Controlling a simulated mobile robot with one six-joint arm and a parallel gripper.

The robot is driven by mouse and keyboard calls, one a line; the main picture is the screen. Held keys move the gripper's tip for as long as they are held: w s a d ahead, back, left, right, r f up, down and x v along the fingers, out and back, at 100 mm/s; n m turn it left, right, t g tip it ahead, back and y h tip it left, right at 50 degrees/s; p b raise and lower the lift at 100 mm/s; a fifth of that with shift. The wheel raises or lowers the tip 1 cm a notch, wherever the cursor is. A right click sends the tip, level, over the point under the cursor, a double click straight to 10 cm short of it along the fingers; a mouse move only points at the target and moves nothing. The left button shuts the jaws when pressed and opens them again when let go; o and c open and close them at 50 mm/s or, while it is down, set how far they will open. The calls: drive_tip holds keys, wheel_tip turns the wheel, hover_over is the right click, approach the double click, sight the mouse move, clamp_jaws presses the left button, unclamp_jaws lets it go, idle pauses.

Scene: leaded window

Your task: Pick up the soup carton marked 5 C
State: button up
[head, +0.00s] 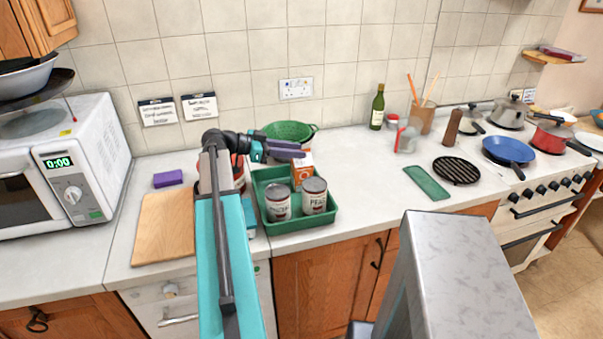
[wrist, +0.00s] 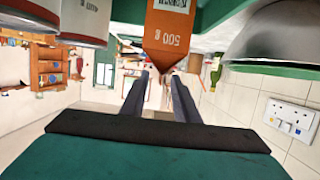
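An orange and white carton (head: 303,163) stands in the back right part of a green tray (head: 308,224). In the wrist view the carton (wrist: 167,28) shows inverted at the top, with "500 g" on an orange face; I cannot read a "5 C" mark. My gripper (head: 287,149) is at the carton's upper left in the head view and partly overlaps it. In the wrist view its two dark fingers (wrist: 160,80) are apart with nothing visible between them, and the carton's corner appears just beyond the tips. I cannot tell whether they touch it.
Two cans, one (head: 277,203) left and one (head: 314,195) right, stand at the tray's front. A green colander (head: 289,131) is behind the tray. A wooden board (head: 163,228) lies to the left. The counter right of the tray (head: 365,180) is clear.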

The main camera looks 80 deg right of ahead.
clamp_jaws()
drive_tip(key=shift+a+f, duration=0.15)
idle(1.1)
